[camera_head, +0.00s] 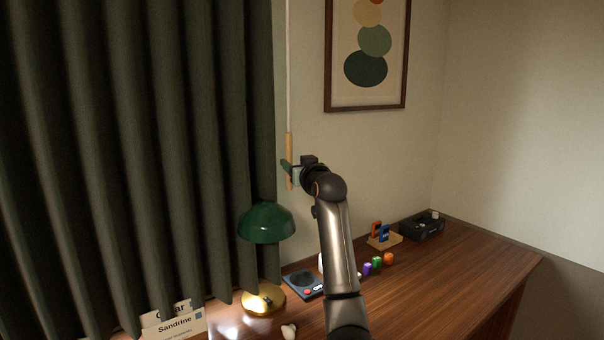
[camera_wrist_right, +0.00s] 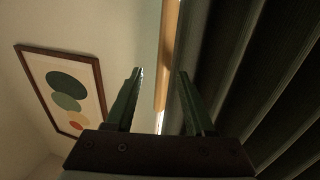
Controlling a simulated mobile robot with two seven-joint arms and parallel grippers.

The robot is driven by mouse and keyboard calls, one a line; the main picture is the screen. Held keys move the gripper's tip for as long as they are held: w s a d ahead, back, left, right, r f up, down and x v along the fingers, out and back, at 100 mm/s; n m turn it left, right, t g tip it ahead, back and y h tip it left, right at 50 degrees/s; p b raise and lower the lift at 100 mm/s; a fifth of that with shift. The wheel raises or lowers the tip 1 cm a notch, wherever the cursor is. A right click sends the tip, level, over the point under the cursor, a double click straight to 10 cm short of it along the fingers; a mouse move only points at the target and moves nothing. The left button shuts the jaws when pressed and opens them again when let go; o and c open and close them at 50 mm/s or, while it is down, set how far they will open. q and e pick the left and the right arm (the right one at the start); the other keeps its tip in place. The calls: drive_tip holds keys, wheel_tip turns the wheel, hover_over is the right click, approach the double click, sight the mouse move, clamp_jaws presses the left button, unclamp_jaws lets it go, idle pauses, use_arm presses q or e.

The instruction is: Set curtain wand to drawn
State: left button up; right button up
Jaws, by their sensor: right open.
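The curtain wand is a thin white rod ending in a light wooden handle (camera_head: 289,150). It hangs upright beside the right edge of the dark green curtain (camera_head: 150,130). My right gripper (camera_head: 287,168) is at the handle's lower part in the head view. In the right wrist view the open green fingers (camera_wrist_right: 160,75) point toward the wooden handle (camera_wrist_right: 167,55), which shows between their tips. The curtain (camera_wrist_right: 265,70) fills the right of that view. I cannot tell whether a finger touches the handle. My left gripper is not in view.
A green lamp (camera_head: 266,224) stands on the wooden desk (camera_head: 455,270) below the gripper. A dark device (camera_head: 303,284), small coloured blocks (camera_head: 377,263), a black box (camera_head: 422,226) and name cards (camera_head: 174,322) are also there. A framed picture (camera_head: 327,60) hangs on the wall.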

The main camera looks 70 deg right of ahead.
drive_tip(key=shift+b+v, duration=0.35)
drive_tip(key=shift+v, duration=2.2)
